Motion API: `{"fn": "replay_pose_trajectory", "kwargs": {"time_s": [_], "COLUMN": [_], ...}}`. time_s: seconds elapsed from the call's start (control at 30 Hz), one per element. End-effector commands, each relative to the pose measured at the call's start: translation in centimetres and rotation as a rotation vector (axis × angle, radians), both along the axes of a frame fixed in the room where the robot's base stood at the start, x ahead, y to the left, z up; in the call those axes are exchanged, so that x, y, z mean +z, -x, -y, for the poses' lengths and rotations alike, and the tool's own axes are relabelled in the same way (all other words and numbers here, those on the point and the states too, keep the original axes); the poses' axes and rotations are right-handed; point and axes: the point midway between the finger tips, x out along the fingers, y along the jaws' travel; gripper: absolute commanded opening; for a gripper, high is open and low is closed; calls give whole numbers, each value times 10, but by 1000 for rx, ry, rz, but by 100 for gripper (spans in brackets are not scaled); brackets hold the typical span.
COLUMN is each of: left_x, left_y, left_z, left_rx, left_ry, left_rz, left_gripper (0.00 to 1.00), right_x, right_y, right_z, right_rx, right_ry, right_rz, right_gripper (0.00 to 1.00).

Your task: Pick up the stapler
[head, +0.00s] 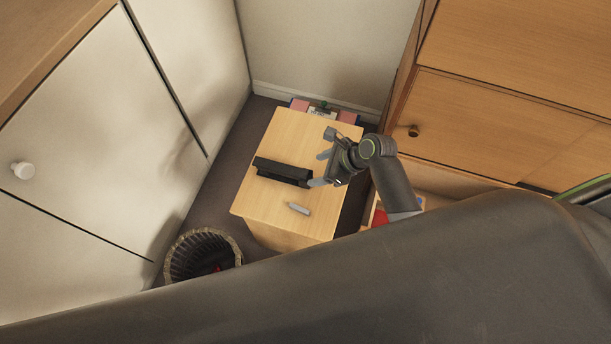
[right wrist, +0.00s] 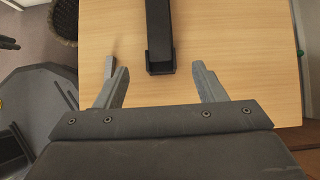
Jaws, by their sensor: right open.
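The black stapler (head: 283,171) lies on a small light-wood cabinet top (head: 290,130). In the right wrist view the stapler (right wrist: 158,32) points away from me, its near end close to the gap between my fingertips. My right gripper (head: 320,169) is open and empty, just right of the stapler's right end. In the right wrist view its two fingers (right wrist: 160,70) stand spread to either side of the line of the stapler. They do not appear to touch it. My left gripper is not in view.
A small grey stick-like object (head: 299,209) lies near the stapler on the cabinet top. A dark woven basket (head: 203,252) stands on the floor to the left. White cupboard doors (head: 100,120) are at left, wooden cabinets (head: 500,120) at right. Books (head: 348,117) stand behind.

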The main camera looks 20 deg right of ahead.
Motion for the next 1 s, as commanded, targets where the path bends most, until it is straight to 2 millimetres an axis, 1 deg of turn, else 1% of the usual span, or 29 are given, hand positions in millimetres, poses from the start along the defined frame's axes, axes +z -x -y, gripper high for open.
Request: {"fn": "replay_pose_trajectory", "kwargs": {"time_s": [0.03, 0.27, 0.33, 0.53, 0.7, 1.0], "left_x": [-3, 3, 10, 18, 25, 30], "left_y": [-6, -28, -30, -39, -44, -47], "left_z": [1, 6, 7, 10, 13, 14], "left_rx": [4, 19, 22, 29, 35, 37], "left_ry": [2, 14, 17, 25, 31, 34], "left_rz": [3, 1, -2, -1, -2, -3], "left_gripper": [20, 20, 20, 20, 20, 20], "right_x": [-7, -21, -24, -42, -51, -55], "right_y": [-2, -7, -10, -18, -23, -25], "right_z": [-3, -12, -16, -27, -34, -37], "right_rx": [0, 1, -1, 1, 0, 1], "right_ry": [-1, 0, 0, 0, 0, 1], "right_rz": [2, 1, -1, -1, 0, 0], "right_gripper": [64, 64, 64, 64, 64, 64]}}
